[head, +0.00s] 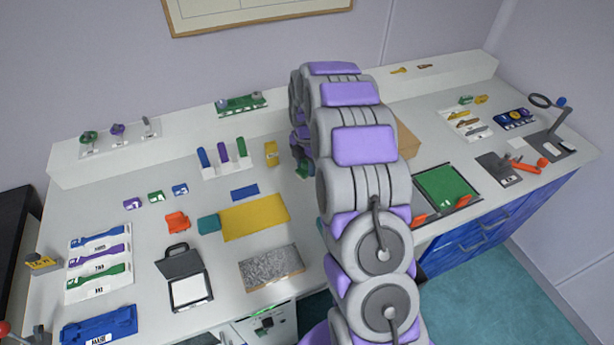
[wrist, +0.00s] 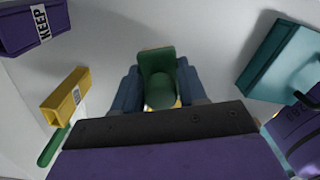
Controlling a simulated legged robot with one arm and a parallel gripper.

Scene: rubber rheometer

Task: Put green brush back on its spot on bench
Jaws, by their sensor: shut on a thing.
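The green brush (wrist: 158,70) is held between the two blue-grey fingers of my gripper (wrist: 158,88) in the wrist view. My gripper is shut on it. A green piece (head: 303,171), likely the brush, shows at the left edge of my arm in the head view; most of the gripper is hidden behind the arm. The white bench (head: 130,195) lies below. The frames do not show clearly which place is the brush's spot.
In the wrist view, a purple KEEP block (wrist: 32,27), a yellow block (wrist: 68,95) and a teal box (wrist: 282,62) surround the gripper. The head view shows a holder (head: 225,170) with coloured pieces, a yellow mat (head: 255,217) and a green tray (head: 448,188).

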